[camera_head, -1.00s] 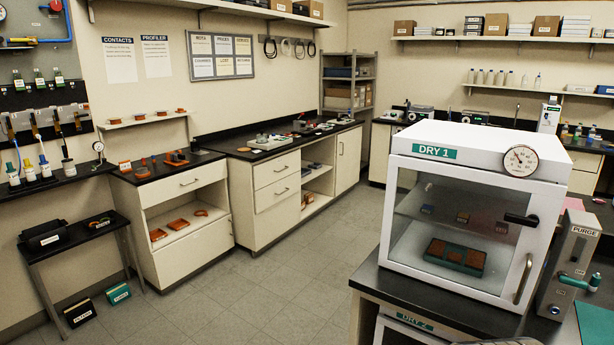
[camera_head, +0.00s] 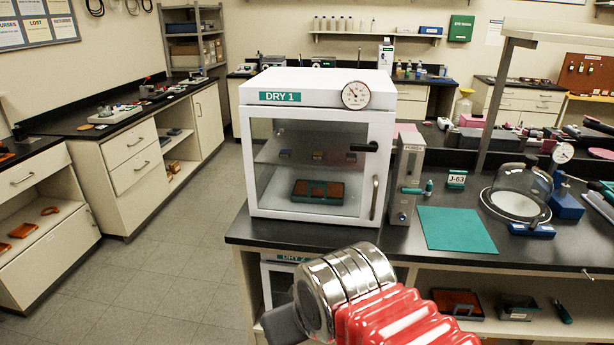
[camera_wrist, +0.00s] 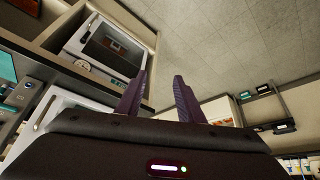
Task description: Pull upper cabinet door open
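The upper cabinet (camera_head: 318,98), labelled DRY 1, is a white box on the dark bench. Its glass-windowed door (camera_head: 312,206) looks closed. A vertical metal pull handle (camera_head: 374,197) is on the door's right side, with a black latch lever (camera_head: 364,147) above it. In the wrist view, which looks upside down, the upper cabinet appears as a white piece (camera_wrist: 45,112) at lower left, partly hidden by my gripper. My gripper (camera_wrist: 161,74) has two dark fingers apart with nothing between them. My red and chrome arm shows in the head view, low in front of the bench; the fingertips are not visible there.
A grey purge box (camera_head: 406,178) stands just right of the upper cabinet. A green mat (camera_head: 456,229) and a bell jar (camera_head: 519,190) are further right. The lower cabinet, DRY 2 (camera_head: 277,283), sits under the bench top. Floor (camera_head: 160,270) to the left is clear.

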